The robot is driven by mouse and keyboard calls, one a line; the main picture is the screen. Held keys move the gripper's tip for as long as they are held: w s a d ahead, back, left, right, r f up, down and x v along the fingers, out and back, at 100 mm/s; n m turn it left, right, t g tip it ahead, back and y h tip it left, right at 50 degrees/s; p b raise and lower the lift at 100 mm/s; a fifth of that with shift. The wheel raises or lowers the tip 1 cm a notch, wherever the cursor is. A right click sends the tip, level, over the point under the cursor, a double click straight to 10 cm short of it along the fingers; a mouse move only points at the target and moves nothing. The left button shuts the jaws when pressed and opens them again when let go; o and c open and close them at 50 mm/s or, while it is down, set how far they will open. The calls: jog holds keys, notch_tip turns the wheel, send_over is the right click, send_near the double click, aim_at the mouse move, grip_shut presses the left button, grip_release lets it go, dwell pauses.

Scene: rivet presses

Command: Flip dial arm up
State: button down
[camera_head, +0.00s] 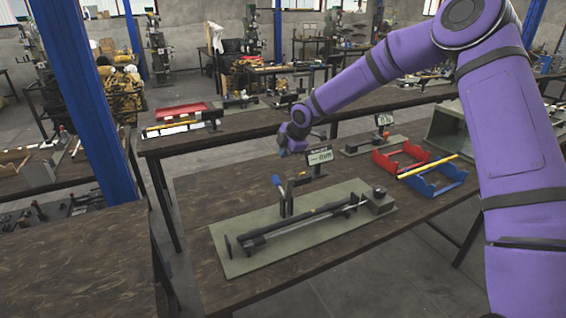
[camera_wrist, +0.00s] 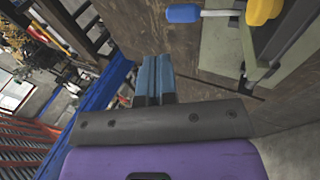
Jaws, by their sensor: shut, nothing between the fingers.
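A measuring fixture on a grey-green plate (camera_head: 235,262) lies on the near wooden table. A thin lever with a blue tip (camera_head: 277,181) stands up at the fixture's middle, beside a digital readout (camera_head: 319,157) showing dashes and "mm"; I cannot tell for sure which part is the dial arm. In the wrist view a blue-tipped lever (camera_wrist: 184,13) and a yellow knob (camera_wrist: 262,11) show at the upper right. My gripper (camera_head: 284,152) is above the table, behind and slightly above the blue tip. Its blue fingers (camera_wrist: 153,62) are together and empty, apart from the lever.
A red cradle (camera_head: 402,158) and a blue cradle (camera_head: 437,180) with a yellow rod lie to the right. A second readout (camera_head: 384,120) stands behind. A blue column (camera_head: 88,95) rises at the left. The table's left front is bare.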

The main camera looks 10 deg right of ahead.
jog(key=shift+w+r+v, duration=0.1)
jog(key=shift+w+v, duration=0.1)
jog(key=shift+v, duration=0.9)
jog(key=shift+w+r+v, duration=0.15)
jog(key=shift+w+v, duration=0.1)
jog(key=shift+v, duration=0.8)
jog(key=shift+a, duration=0.15)
